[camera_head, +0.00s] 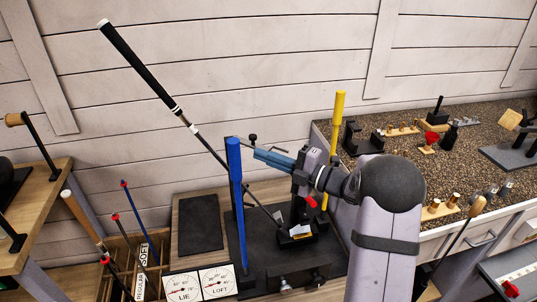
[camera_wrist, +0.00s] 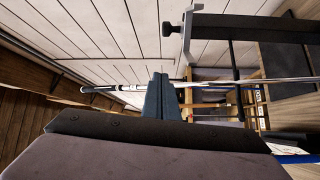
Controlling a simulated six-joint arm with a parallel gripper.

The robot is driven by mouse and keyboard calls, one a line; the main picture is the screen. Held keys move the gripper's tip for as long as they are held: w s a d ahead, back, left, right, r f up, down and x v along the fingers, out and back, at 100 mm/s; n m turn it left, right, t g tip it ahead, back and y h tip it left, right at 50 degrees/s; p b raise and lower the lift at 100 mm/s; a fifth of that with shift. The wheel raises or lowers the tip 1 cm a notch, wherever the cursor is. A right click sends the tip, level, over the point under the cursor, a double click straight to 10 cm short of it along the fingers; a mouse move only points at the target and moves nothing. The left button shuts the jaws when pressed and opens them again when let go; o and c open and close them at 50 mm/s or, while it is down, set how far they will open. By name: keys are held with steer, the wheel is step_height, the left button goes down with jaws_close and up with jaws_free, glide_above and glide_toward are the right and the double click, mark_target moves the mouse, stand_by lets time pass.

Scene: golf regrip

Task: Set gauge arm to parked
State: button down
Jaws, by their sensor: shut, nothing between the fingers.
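My gripper (camera_head: 258,154) is shut and empty, its blue fingers pointing left above the bench machine. In the wrist view its fingers (camera_wrist: 160,82) are together, with a thin club shaft (camera_wrist: 215,84) passing beyond them. The machine has LIE and LOFT dials (camera_head: 217,282), a tall blue bar (camera_head: 237,200) and a yellow-handled lever (camera_head: 338,115). A dark arm with a round knob (camera_head: 252,137) shows just left of my fingertips. A dark bar with a knob (camera_wrist: 176,28) shows at upper right in the wrist view. I cannot tell for sure which piece is the gauge arm.
A club with a black grip (camera_head: 140,65) leans up left from the machine. A rack of shafts (camera_head: 125,265) stands at lower left. A speckled counter with small parts (camera_head: 400,165) is at right. Open air lies above the black pad (camera_head: 200,222).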

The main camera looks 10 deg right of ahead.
steer(key=p+x, duration=0.3)
steer(key=x, duration=0.5)
steer(key=shift+w+d+f+p, duration=0.1)
steer(key=shift+w+d+p, duration=0.15)
steer(key=shift+d, duration=0.35)
steer(key=shift+w+d+f+p, duration=0.1)
steer(key=shift+w+d+p, duration=0.15)
steer(key=shift+d, duration=0.4)
steer(key=shift+w+d+f+p, duration=0.15)
steer(key=shift+w+d, duration=0.2)
steer(key=shift+d, duration=0.25)
steer(key=shift+d+b, duration=0.2)
steer(key=shift+b, duration=0.2)
